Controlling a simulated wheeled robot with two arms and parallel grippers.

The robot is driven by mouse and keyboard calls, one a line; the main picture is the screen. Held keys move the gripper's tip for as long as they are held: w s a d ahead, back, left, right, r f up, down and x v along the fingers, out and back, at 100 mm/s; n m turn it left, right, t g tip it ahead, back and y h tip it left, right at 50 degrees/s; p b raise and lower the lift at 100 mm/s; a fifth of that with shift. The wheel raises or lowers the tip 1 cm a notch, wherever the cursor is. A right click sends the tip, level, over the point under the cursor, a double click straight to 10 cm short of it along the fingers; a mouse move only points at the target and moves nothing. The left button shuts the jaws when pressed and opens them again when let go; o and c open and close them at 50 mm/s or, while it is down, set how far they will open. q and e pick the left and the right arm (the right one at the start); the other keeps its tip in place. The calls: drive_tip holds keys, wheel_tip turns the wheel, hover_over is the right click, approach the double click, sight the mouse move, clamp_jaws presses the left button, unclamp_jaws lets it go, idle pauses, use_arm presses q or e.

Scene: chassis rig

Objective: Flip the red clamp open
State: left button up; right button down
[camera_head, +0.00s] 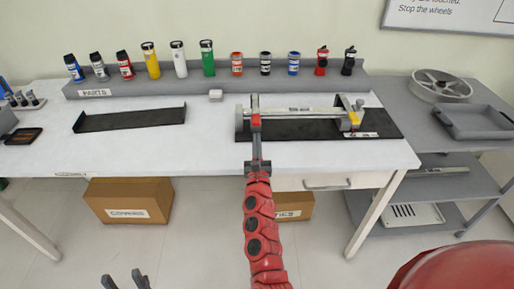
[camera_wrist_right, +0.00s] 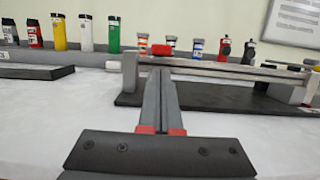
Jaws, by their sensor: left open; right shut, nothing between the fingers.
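The red clamp (camera_head: 256,121) is at the left end of a long rod (camera_head: 300,112) on a dark base plate (camera_head: 385,128). In the right wrist view the red clamp (camera_wrist_right: 162,49) shows just beyond my fingertips. I cannot tell whether it is open or closed. My right gripper (camera_head: 257,134) is shut and empty, pointing away at the clamp; it also shows in the right wrist view (camera_wrist_right: 164,75). Contact with the clamp cannot be judged. My left gripper (camera_head: 126,280) is open and empty, low at the bottom edge, away from the rig.
A yellow part (camera_head: 354,119) is at the rod's right end. A grey shelf (camera_head: 225,84) with several coloured bottles runs along the back. A black tray (camera_head: 130,119) lies left, with clear white table between. A side cart (camera_head: 440,120) holds a wheel (camera_head: 441,85) and grey tray (camera_head: 477,121).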

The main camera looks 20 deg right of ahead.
drive_tip(key=shift+p+x, duration=0.35)
drive_tip(key=shift+x, duration=1.55)
